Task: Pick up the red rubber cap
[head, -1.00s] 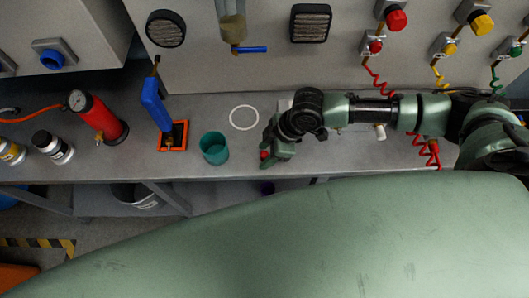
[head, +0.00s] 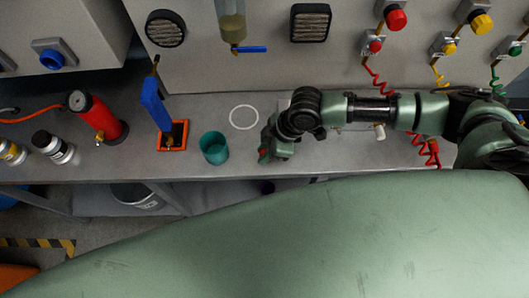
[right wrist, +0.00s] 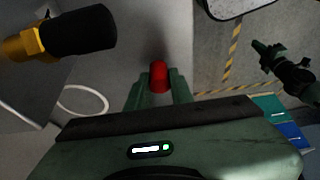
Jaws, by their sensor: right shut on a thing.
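The red rubber cap (right wrist: 159,77) is held between the two green fingers of my right gripper (right wrist: 160,88) in the right wrist view. The fingers touch it from both sides, and its rounded top sticks out past them. In the head view my right gripper (head: 268,151) is over the front part of the grey bench, just right of the teal cup; the cap is mostly hidden there. A green and black arm end, apparently my left gripper (right wrist: 264,58), shows at the right of the right wrist view. Its finger state is unclear, and it is out of the head view.
The teal cup (head: 214,148) stands left of my right gripper, with a white ring (head: 244,117) behind it. A red cylinder (head: 98,118) is further left. The bench's front edge is close.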

